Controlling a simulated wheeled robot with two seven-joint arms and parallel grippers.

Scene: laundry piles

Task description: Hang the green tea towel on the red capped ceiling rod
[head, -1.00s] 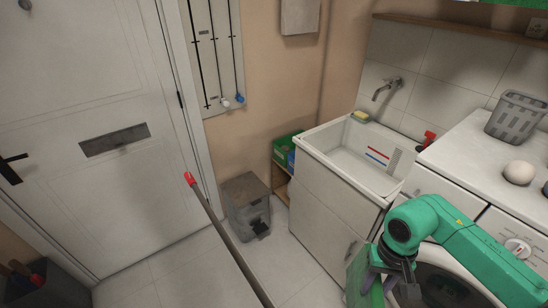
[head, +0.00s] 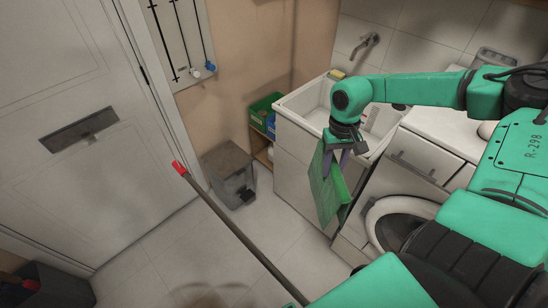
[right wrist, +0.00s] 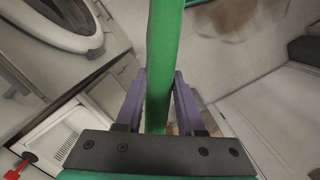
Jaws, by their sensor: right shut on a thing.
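The green tea towel (head: 328,187) hangs down from my right gripper (head: 337,150) in the head view, in front of the sink cabinet. My right gripper is shut on its upper part. In the right wrist view the towel (right wrist: 163,60) runs as a narrow green band between the purple fingers (right wrist: 157,100). The rod (head: 240,236) with a red cap (head: 179,167) crosses the lower middle of the head view, left of the towel and apart from it. Its other end is cut off or hidden near my body. My left gripper is not in view.
A sink (head: 303,101) on a cabinet and a washing machine (head: 402,205) stand at the right. A grey bin (head: 229,172) stands by the wall, beside a shelf with a green box (head: 264,108). A white door (head: 70,190) fills the left. Floor around the rod looks clear.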

